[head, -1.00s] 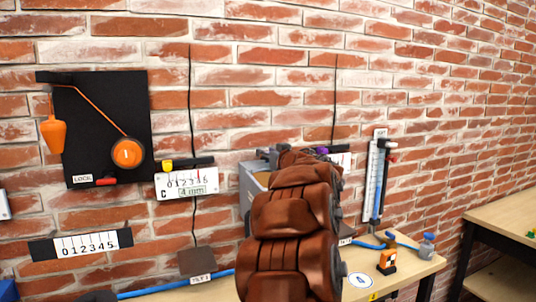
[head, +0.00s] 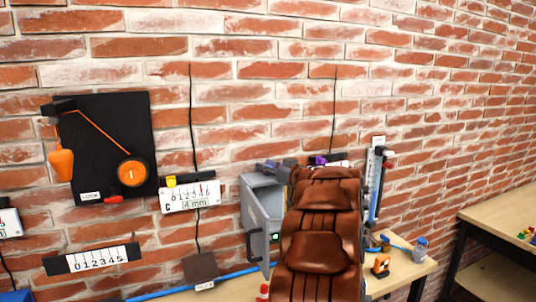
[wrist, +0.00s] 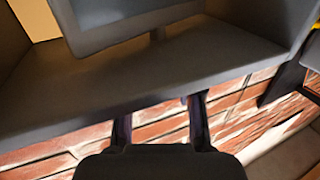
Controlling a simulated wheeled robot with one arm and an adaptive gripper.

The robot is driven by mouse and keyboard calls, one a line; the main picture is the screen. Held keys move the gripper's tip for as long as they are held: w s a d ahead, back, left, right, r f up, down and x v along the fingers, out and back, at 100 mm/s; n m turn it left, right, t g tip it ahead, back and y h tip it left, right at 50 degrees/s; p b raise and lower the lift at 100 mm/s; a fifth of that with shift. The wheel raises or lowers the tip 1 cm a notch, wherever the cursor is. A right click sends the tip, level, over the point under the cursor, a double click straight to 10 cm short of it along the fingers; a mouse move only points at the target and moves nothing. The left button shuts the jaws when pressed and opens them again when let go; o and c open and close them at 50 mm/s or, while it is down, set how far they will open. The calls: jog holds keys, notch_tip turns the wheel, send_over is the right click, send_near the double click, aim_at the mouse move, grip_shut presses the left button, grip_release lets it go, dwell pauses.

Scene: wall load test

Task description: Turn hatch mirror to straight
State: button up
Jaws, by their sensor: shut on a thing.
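The hatch is a grey box (head: 258,205) on the brick wall, with its door (head: 256,232) swung open toward me. In the wrist view, a grey-framed panel on a short post, which looks like the hatch mirror (wrist: 125,25), stands over the box's dark grey surface (wrist: 150,80). My gripper (wrist: 160,122) is at the near edge of that surface, its two fingers reaching to it. In the head view my brown arm covers the gripper and much of the box's right side.
A black board with an orange pendulum (head: 132,172) hangs at the left. A white gauge (head: 190,197) is left of the box. Another table (head: 510,210) stands right.

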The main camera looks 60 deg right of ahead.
jog(key=shift+d+n+y+p, duration=0.1)
jog(key=shift+n+y+p, duration=0.9)
jog(key=shift+y+p, duration=0.55)
jog(key=shift+s+f+n+y, duration=0.1)
jog(key=shift+n+y, duration=0.9)
jog(key=shift+y, duration=0.65)
jog(key=shift+n+y, duration=0.4)
jog(key=shift+y, duration=0.2)
jog(key=o, duration=1.2)
jog(key=shift+c, duration=0.2)
jog(key=shift+s, duration=0.1)
jog(key=v, duration=1.1)
jog(key=shift+s, duration=0.4)
